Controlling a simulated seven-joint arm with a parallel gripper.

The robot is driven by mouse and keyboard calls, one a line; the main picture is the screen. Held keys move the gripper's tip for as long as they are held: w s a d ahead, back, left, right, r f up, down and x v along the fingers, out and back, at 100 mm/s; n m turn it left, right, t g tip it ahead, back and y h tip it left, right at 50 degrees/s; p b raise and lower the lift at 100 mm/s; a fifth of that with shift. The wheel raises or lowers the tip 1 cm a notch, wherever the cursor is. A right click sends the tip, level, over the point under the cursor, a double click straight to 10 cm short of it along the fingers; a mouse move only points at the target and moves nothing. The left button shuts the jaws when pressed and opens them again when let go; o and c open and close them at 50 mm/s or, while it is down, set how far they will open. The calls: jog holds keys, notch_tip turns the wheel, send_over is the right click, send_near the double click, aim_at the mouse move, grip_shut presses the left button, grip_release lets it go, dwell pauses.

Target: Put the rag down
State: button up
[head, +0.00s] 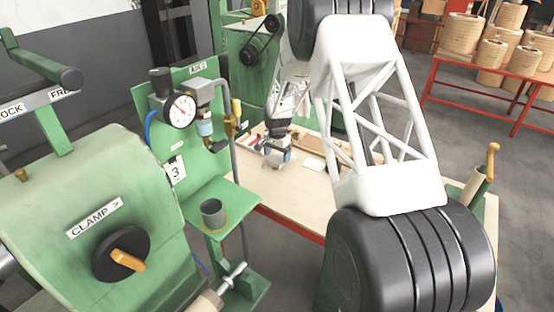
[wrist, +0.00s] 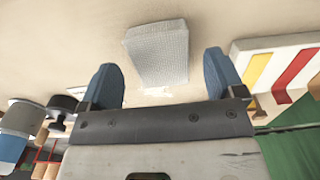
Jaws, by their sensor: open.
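The rag (wrist: 157,52) is a light grey, finely textured folded cloth on the tan bench top in the wrist view. It lies just beyond and between my fingertips, with a visible gap on both sides. My gripper (wrist: 163,76) has two blue fingertips spread wide apart, with nothing held between them. In the head view my gripper (head: 279,155) is low over the bench (head: 290,190), small and partly hidden by my own arm. A greyish patch below it looks like the rag (head: 271,162), too small to tell clearly.
A board with yellow and red stripes (wrist: 290,72) lies right of my gripper in the wrist view. A dark round object (wrist: 63,104) is at left. A grey cup (head: 212,213) stands on the green shelf, near the gauge (head: 181,111). Bare bench surrounds the rag.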

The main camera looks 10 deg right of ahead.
aim_at(277, 159)
notch_tip(277, 159, up, 9)
jog(key=shift+r, duration=0.15)
dwell(0.4)
dwell(0.5)
jog(key=s+r+n+t, duration=0.1)
jog(key=s+r+n, duration=0.1)
jog(key=s+r, duration=1)
jog(key=s+r+n, duration=0.2)
jog(key=s+r, duration=0.7)
jog(key=s, duration=0.7)
jog(key=s+n+t, duration=0.1)
jog(key=s+n, duration=0.3)
jog(key=s, duration=2.6)
jog(key=shift+s+n+t, duration=0.25)
jog(key=shift+n+t, duration=0.05)
jog(key=shift+n, duration=0.1)
jog(key=shift+o, duration=0.5)
jog(key=shift+d, duration=0.1)
